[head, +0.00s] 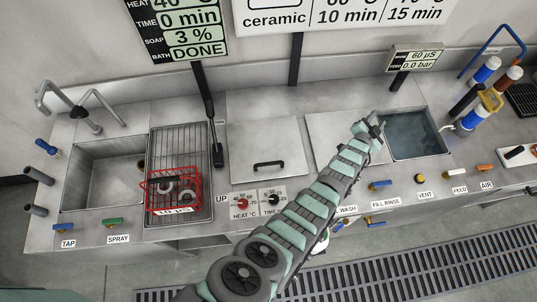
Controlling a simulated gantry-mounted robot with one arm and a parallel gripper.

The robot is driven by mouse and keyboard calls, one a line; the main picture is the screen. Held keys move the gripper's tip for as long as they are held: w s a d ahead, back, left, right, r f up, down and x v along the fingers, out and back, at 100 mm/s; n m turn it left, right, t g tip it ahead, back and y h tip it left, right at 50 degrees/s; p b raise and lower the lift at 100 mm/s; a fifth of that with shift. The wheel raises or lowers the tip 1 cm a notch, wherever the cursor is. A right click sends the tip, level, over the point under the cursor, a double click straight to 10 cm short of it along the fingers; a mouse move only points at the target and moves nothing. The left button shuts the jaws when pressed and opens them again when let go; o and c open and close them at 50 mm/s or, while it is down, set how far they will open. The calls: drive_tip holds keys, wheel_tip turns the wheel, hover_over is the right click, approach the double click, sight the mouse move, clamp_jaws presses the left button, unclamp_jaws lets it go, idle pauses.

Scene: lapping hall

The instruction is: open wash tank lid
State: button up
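A flat steel lid (264,136) with a black bar handle (269,164) lies shut in the counter, behind the HEAT and TIME dials. No label on the lid itself is readable; I take it for the wash tank lid. My gripper (374,122) is well to the right of the handle, by the left edge of the open water-filled tank (440,136). It is small and seen from behind, so I cannot tell whether its fingers are open. My arm crosses in front of a second plain steel panel (326,128) and hides part of it.
A red wire basket (172,189) with grey parts sits on a rack (181,140), right of the sink (103,170). A black lever (211,120) stands left of the lid. Blue-handled taps line the front edge. Bottles (481,90) stand at the right.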

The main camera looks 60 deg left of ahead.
drive_tip(key=s+a+f+m+g+h+b, duration=0.1)
drive_tip(key=s+a+f+g, duration=0.15)
drive_tip(key=a+f, duration=0.35)
drive_tip(key=m+g+h+b, duration=0.3)
drive_tip(key=g+h+b, duration=0.2)
drive_tip(key=g+h, duration=0.45)
approach(267, 163)
drive_tip(key=shift+g+y, duration=0.75)
drive_tip(key=shift+g, duration=0.15)
drive_tip(key=shift+w+d+f+p, duration=0.2)
drive_tip(key=shift+d+f, duration=0.25)
drive_tip(key=shift+f, duration=0.85)
drive_tip(key=shift+w+d+f+p, duration=0.15)
drive_tip(key=shift+w+d+f, duration=0.2)
drive_tip(key=shift+f, duration=0.9)
drive_tip(key=shift+w+d+f+p, duration=0.15)
drive_tip(key=shift+d+f, duration=0.35)
drive_tip(key=shift+f, duration=0.8)
drive_tip(key=shift+c, duration=0.6)
clamp_jaws()
